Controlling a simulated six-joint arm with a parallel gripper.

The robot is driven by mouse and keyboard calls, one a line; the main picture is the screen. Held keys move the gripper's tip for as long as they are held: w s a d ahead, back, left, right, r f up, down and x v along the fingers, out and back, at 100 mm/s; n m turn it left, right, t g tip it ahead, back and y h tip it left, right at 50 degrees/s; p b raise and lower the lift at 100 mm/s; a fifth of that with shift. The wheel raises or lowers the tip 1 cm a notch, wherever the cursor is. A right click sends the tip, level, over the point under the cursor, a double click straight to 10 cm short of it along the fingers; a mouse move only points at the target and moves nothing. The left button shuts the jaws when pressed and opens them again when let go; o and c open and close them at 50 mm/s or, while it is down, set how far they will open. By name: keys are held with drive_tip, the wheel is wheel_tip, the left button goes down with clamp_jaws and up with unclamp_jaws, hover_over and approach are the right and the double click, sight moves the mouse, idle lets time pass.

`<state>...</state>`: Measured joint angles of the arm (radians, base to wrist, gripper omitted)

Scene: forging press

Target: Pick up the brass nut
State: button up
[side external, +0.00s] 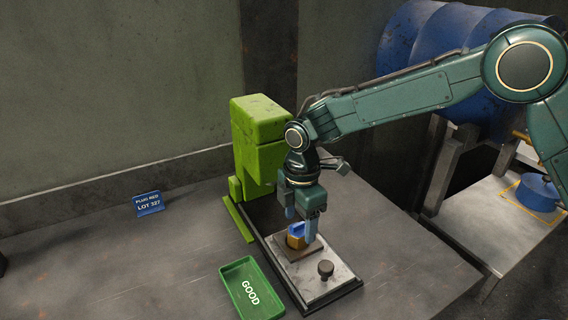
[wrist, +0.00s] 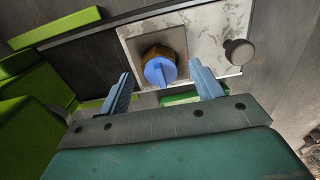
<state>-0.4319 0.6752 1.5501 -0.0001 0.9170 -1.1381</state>
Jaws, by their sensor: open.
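The brass nut (side external: 295,242) sits on a brown square pad on the press's pale plate, with a blue plug (side external: 298,229) in its top. In the wrist view the nut (wrist: 172,50) lies beyond the fingertips and roughly centred between them; the blue plug (wrist: 160,71) covers much of it. My gripper (side external: 300,226) is open and points down over the nut, with its blue fingers apart. In the wrist view both fingers of my gripper (wrist: 161,78) show, with nothing held between them. The right finger partly hides the nut's side in the side view.
A dark knob (side external: 326,268) stands on the pale plate (side external: 322,286) near the nut. The green press (side external: 258,140) rises behind. A green tray marked GOOD (side external: 236,297) lies in front left. A blue sign reading PLUG RED LOT 327 (side external: 149,203) stands farther left, with bare table between.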

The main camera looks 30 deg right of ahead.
drive_tip(key=shift+w+f, duration=0.1)
drive_tip(key=shift+f, duration=1.4)
drive_tip(key=shift+c, duration=0.3)
drive_tip(key=shift+r, duration=0.1)
drive_tip(key=c, duration=1.3)
drive_tip(key=shift+c, duration=0.2)
drive_tip(key=shift+r, duration=0.1)
drive_tip(key=shift+r, duration=1.2)
drive_tip(key=shift+s+d+r, duration=0.2)
drive_tip(key=shift+s+r, duration=0.15)
drive_tip(key=shift+r, duration=0.1)
drive_tip(key=s+d, duration=0.3)
drive_tip(key=s, duration=0.5)
drive_tip(key=s+d, duration=0.4)
drive_tip(key=s, duration=0.3)
drive_tip(key=shift+s, duration=0.35)
drive_tip(key=shift+d, duration=0.1)
